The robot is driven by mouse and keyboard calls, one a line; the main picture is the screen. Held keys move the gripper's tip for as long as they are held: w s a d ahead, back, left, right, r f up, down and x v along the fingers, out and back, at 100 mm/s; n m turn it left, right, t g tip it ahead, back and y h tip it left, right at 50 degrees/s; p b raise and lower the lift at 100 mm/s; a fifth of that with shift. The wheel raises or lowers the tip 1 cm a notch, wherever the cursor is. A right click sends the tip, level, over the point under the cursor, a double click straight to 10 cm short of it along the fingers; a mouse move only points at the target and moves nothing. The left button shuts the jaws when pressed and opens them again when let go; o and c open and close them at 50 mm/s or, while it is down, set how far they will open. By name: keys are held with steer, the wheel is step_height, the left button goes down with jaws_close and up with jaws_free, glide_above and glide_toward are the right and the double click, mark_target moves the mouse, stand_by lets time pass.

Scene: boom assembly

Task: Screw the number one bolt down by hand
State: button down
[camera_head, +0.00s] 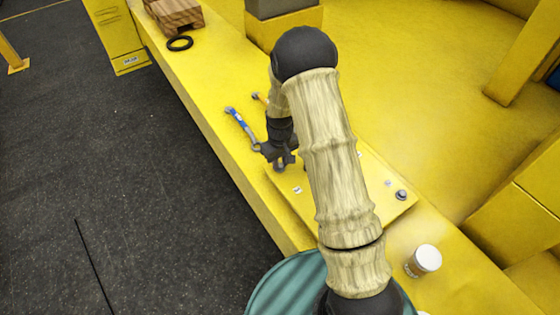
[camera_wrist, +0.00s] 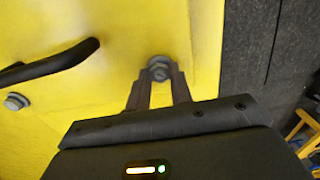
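My gripper (camera_wrist: 160,74) points down at a grey bolt (camera_wrist: 159,68) with a washer, near the edge of the yellow plate. The two fingers stand close on either side of the bolt's head and seem to touch it. In the head view my gripper (camera_head: 279,165) is over the left corner of the yellow plate (camera_head: 340,212), and my arm covers much of the plate. The bolt's thread is hidden, and I cannot read its number. Another bolt (camera_head: 401,195) stands at the plate's right corner.
A blue-handled wrench (camera_head: 240,123) lies left of my gripper on the yellow beam. A black ring (camera_head: 180,43) and a wooden block (camera_head: 177,12) are farther back. A white-lidded jar (camera_head: 424,259) stands front right. A black bar (camera_wrist: 50,65) and another bolt (camera_wrist: 16,101) show in the wrist view.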

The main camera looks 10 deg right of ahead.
steer(key=shift+m, duration=0.3)
steer(key=m+b, duration=0.2)
steer(key=m, duration=0.8)
steer(key=shift+m+b, duration=0.4)
steer(key=shift+r, duration=0.1)
steer(key=shift+w, duration=0.1)
steer(key=c, duration=1.2)
jaws_free()
steer(key=shift+c, duration=0.2)
